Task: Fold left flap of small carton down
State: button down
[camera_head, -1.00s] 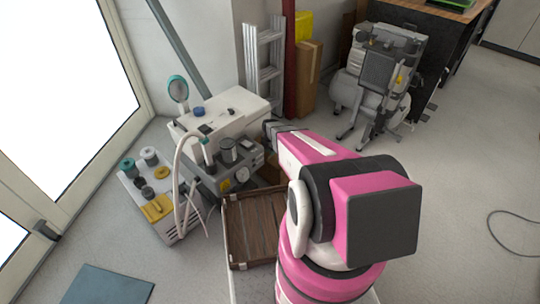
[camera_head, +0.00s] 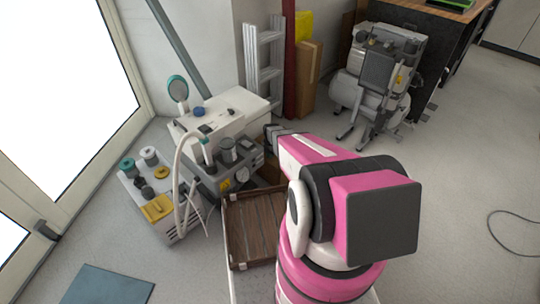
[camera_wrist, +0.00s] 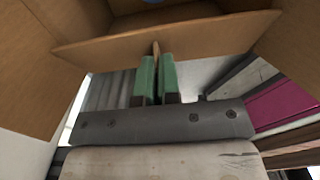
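The small cardboard carton fills the upper part of the wrist view, with side panels (camera_wrist: 28,70) at left and right. A brown flap (camera_wrist: 205,38) runs across in front of its opening. My gripper (camera_wrist: 156,66) has two green fingers close together, with a narrow gap between them. Their tips are at the flap's lower edge, and a thin brown sliver shows between them. I cannot tell whether they grip it.
A wooden crate (camera_head: 232,222) lies just below the compressor unit (camera_head: 225,180). A white unit (camera_head: 150,222) with bottles stands left. A ladder (camera_head: 262,75) and tall cardboard box (camera_head: 306,80) stand behind, and a wheeled compressor (camera_head: 378,85) at upper right. Floor at right is mostly clear.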

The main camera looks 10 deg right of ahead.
jog(key=shift+w+d+f+g+y, duration=0.25)
jog(key=shift+d+g+y, duration=0.1)
jog(key=shift+y, duration=0.25)
jog(key=shift+w+d+f+g+y, duration=0.25)
jog(key=shift+g+y, duration=0.1)
jog(key=shift+y, duration=0.25)
jog(key=shift+d+f+g+y, duration=0.1)
jog(key=shift+g+y, duration=0.4)
jog(key=shift+y, duration=0.2)
jog(key=c, duration=1.3)
grip_release()
jog(key=v, duration=1.1)
jog(key=shift+f, duration=0.1)
